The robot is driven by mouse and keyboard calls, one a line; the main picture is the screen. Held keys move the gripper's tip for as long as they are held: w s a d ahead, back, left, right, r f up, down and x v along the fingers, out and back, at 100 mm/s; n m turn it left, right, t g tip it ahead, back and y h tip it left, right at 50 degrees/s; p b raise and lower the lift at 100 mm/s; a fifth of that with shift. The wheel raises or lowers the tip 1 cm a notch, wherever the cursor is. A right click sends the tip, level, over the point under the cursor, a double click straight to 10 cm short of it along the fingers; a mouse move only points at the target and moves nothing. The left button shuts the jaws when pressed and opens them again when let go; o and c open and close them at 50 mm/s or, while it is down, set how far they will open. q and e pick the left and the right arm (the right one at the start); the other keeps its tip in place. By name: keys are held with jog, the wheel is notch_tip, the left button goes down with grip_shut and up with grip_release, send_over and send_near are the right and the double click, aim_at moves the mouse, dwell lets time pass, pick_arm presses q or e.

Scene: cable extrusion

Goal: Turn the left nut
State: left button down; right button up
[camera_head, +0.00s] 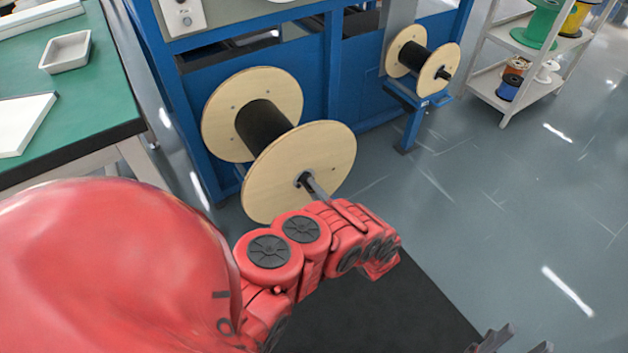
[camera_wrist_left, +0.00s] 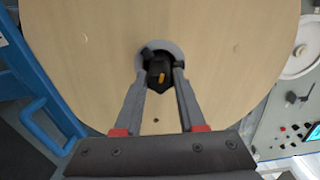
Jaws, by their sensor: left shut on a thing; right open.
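The large spool (camera_head: 300,165) has pale wooden flanges and a black wound core, and is mounted on the blue machine. The left nut (camera_wrist_left: 157,72) is a dark piece with a small orange mark at the flange's hub, inside a grey ring. My left gripper (camera_head: 308,184) reaches the hub of the near flange, and its fingers are shut on the nut from both sides. The fingers hide most of the nut in the head view. My right gripper (camera_head: 510,340) is open and empty at the bottom right edge, only its fingertips showing.
A smaller spool (camera_head: 424,60) sits on a blue bracket to the right. A green-topped table (camera_head: 95,90) with a white tray (camera_head: 66,52) stands at the left. A shelf (camera_head: 490,88) with cable reels is at upper right. The grey floor at right is clear.

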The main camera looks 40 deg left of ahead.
pick_arm(q)
jog(key=shift+f+m+b, duration=0.1)
jog(key=shift+m+b, duration=0.25)
jog(key=shift+m, duration=0.25)
jog(key=c, duration=0.5)
grip_release()
jog(key=p+v, duration=0.3)
jog(key=v, duration=1.4)
jog(key=shift+d, duration=0.2)
jog(key=shift+s, duration=0.1)
